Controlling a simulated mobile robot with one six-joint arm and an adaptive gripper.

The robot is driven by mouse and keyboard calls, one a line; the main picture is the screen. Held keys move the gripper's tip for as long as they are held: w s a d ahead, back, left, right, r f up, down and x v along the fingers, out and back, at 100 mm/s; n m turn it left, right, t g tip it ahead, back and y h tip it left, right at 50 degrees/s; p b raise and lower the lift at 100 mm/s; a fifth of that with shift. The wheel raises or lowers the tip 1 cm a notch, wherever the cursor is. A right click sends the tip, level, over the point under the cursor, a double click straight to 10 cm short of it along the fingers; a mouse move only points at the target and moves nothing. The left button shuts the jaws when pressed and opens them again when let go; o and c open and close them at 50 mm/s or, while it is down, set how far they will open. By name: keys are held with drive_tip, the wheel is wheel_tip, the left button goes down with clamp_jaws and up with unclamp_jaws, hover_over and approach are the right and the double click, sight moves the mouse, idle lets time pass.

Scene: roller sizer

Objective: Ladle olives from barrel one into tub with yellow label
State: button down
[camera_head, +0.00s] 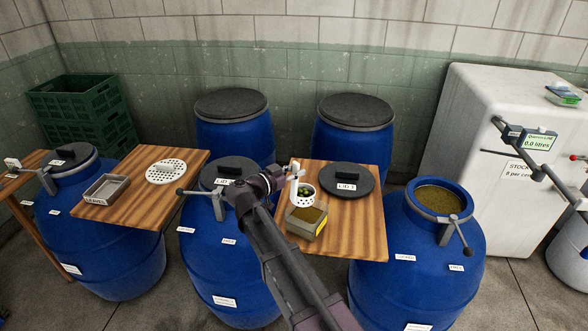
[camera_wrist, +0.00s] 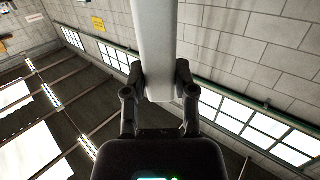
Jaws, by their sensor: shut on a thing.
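My gripper (camera_head: 272,180) is shut on the ladle's pale handle, which fills the middle of the wrist view (camera_wrist: 152,45). The white perforated ladle (camera_head: 297,194) is over the right wooden board, with green and dark olives in its bowl. The bowl is just behind the tub (camera_head: 300,228) and overlaps its back rim in the picture; I cannot tell whether they touch. The tub is grey-brown and square, with a yellow label (camera_head: 321,227) on its right side and brownish contents. An open blue barrel (camera_head: 415,262) at right holds murky olive-brown liquid; its number is not readable.
A round dark lid (camera_head: 346,179) lies on the right board (camera_head: 375,222). The left board (camera_head: 140,208) carries a white perforated disc (camera_head: 166,171) and a grey tray (camera_head: 104,190). Closed barrels (camera_head: 232,135) stand behind. A white cabinet (camera_head: 480,110) is at right, green crates (camera_head: 85,108) at left.

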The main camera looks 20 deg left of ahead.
drive_tip(key=w+d+f+g+y+p, duration=0.3)
drive_tip(key=w+g+p, duration=0.1)
drive_tip(key=w+g, duration=0.2)
drive_tip(key=w+d+f+g+y+p, duration=0.3)
drive_tip(key=w+f+g+p, duration=0.1)
drive_tip(key=w+g+p, duration=0.1)
drive_tip(key=shift+w+g, duration=0.5)
drive_tip(key=shift+g, duration=0.6)
idle(2.8)
drive_tip(key=shift+f, duration=0.1)
idle(0.8)
